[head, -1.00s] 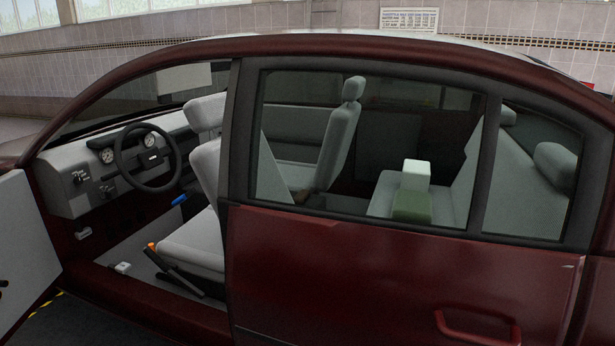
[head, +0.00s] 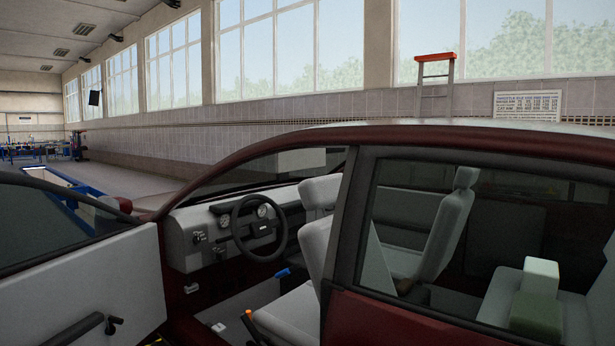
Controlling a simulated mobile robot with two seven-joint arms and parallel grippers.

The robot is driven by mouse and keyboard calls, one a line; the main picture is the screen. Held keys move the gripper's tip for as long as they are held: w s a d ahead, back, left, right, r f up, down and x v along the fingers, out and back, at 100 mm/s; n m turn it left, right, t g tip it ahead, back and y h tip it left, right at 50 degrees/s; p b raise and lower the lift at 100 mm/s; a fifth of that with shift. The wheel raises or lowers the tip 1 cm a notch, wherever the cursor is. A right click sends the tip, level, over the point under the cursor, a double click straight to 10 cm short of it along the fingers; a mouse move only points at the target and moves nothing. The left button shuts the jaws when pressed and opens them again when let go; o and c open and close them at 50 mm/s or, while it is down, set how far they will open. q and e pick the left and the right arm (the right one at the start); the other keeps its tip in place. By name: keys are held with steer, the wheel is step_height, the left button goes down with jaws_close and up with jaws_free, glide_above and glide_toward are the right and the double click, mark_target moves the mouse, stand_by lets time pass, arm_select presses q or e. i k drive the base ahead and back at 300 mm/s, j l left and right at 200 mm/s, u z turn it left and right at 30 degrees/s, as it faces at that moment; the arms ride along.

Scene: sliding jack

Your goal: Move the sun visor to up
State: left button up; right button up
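A pale flat panel that looks like the sun visor (head: 301,160) shows under the roof edge at the top of the windshield, inside the dark red car (head: 400,130). Its broad face is visible, so it seems to hang down. Its hinge is too small to make out. The steering wheel (head: 259,229) is below it and to the left, in front of the grey dashboard (head: 192,225). Neither of my grippers is in view.
The front door (head: 90,285) stands open at the left, leaving the front doorway free. The closed rear door window (head: 450,230) and the front seat (head: 318,240) are to the right. An orange-topped ladder (head: 435,70) stands beyond the car.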

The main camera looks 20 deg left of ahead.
mark_target(286, 163)
steer(key=j+z, duration=0.15)
steer(key=z, duration=0.2)
steer(key=i+j+z, duration=0.1)
steer(key=z, duration=0.2)
steer(key=j+z, duration=0.8)
steer(key=j, duration=0.4)
steer(key=j+z, duration=0.1)
steer(key=j, duration=0.35)
steer(key=k+j+z, duration=0.1)
steer(key=j, duration=0.35)
steer(key=k+j+z, duration=0.1)
steer(key=j, duration=0.35)
steer(key=k+j+z, duration=0.1)
steer(key=j, duration=0.35)
steer(key=k+j, duration=0.1)
steer(key=j, duration=0.3)
steer(key=k+j, duration=0.1)
steer(key=j, duration=0.35)
steer(key=k+j, duration=0.1)
steer(key=j, duration=0.3)
steer(key=k+j, duration=0.1)
steer(key=j, duration=0.3)
